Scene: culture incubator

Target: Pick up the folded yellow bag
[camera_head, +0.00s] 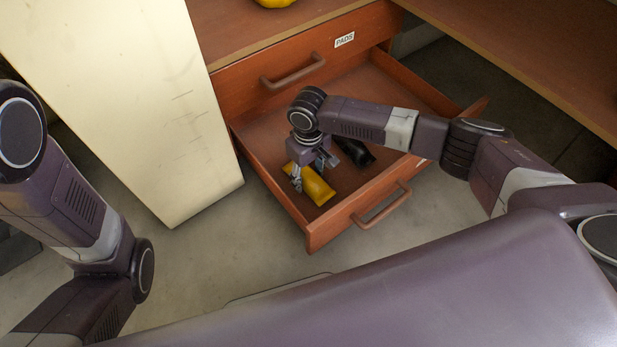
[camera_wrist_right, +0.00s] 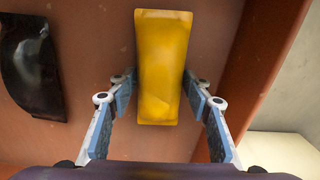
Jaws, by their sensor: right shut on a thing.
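The folded yellow bag (camera_head: 318,189) lies in the open lower drawer, near its front left part. My right gripper (camera_head: 312,171) reaches down into the drawer and is shut on the bag. In the right wrist view the bag (camera_wrist_right: 163,50) lies between the two fingers of the gripper (camera_wrist_right: 160,84), one at each long side. The bag looks flat on the drawer floor; I cannot tell whether it is lifted. My left arm shows at the left, but its gripper is out of view.
A black bag (camera_head: 355,152) lies in the same drawer (camera_head: 276,128), beside the yellow one; it also shows in the right wrist view (camera_wrist_right: 31,66). A shut drawer labelled PADS (camera_head: 344,40) is above. A cream panel (camera_head: 120,90) stands close at the left.

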